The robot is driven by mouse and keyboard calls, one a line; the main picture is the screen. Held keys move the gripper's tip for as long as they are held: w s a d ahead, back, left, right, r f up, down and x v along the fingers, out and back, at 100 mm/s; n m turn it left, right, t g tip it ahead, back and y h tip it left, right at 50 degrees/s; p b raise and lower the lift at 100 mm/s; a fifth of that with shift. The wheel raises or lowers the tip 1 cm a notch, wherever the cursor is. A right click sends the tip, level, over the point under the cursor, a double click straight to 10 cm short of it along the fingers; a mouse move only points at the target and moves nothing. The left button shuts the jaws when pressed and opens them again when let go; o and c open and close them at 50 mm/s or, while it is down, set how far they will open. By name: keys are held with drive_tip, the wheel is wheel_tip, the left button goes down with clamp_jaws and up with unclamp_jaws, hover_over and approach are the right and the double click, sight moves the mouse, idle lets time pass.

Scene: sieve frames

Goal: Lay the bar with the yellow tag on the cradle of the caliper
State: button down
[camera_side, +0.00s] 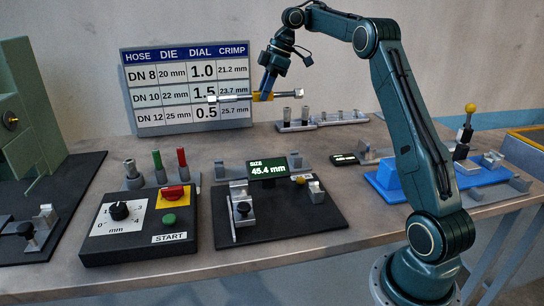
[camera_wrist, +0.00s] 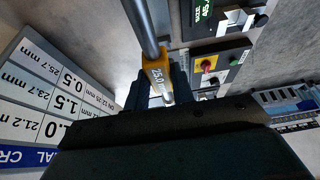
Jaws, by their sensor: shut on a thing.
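My gripper (camera_side: 266,88) is shut on a bar (camera_side: 285,95) with a yellow tag (camera_side: 256,97), high above the table in front of the chart. The bar is metallic, lies roughly level and sticks out on both sides of the jaws. In the wrist view the tag (camera_wrist: 157,78) appears to read 25.0, and the bar (camera_wrist: 141,27) runs up out of the frame. The caliper (camera_side: 268,170) stands on a black base, and its display reads SIZE 45.4 mm. Grey metal supports (camera_side: 241,196) stand on this base; I see no bar on them. The bar is well apart from the caliper.
A control box (camera_side: 135,222) with a dial, red and green buttons stands left of the caliper. A green press (camera_side: 25,110) is at far left. A rack (camera_side: 322,120) with several metal pieces stands behind; a blue tray (camera_side: 385,180) is at right. A chart (camera_side: 187,88) stands at the back.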

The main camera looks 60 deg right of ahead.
drive_tip(key=shift+a, duration=0.25)
drive_tip(key=a, duration=0.2)
hover_over(280, 203)
wheel_tip(280, 203, down, 10)
idle(0.7)
drive_tip(key=shift+f, duration=0.1)
idle(0.3)
drive_tip(key=shift+f, duration=4.2)
drive_tip(key=shift+f, duration=0.65)
drive_tip(key=c, duration=1.1)
unclamp_jaws()
